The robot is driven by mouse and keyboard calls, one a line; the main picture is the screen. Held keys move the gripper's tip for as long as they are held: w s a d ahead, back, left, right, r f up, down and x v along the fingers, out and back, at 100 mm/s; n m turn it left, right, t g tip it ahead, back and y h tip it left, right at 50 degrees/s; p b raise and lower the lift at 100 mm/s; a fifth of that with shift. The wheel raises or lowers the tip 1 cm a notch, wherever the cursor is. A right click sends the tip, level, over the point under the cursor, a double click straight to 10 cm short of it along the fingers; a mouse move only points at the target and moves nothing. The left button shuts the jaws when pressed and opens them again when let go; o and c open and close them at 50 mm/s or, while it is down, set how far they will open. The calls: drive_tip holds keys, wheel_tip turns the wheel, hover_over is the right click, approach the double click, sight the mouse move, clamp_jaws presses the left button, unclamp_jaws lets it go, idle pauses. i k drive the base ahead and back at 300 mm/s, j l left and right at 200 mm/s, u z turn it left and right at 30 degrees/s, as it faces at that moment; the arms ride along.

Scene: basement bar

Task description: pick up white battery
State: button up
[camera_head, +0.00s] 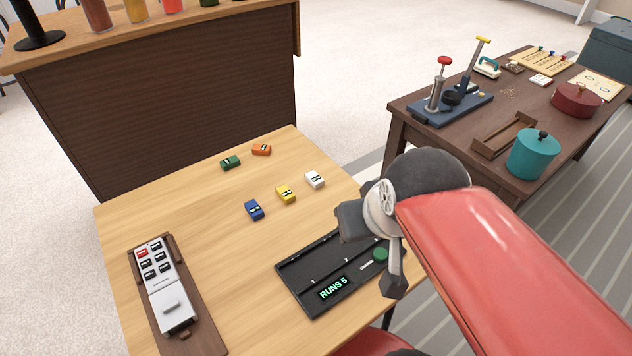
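The white battery (315,179) is a small white block with dark markings. It lies on the light wooden table (190,215), near its right edge. My gripper (371,254) is over the right side of the table, nearer to me than the white battery and apart from it. Part of the hand is hidden by my red arm.
Yellow (285,194), blue (254,210), green (230,163) and orange (262,149) blocks lie nearby. A black tray reading "RUNS 5" (305,277) sits below my gripper. A wooden holder with a white device (167,290) is at left. A dark table (420,135) stands right.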

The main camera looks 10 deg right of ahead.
sight(311, 176)
drive_tip(key=l+u, duration=0.4)
drive_tip(key=k+l+u, duration=0.1)
drive_tip(key=l+u, duration=0.25)
drive_tip(key=l, duration=0.2)
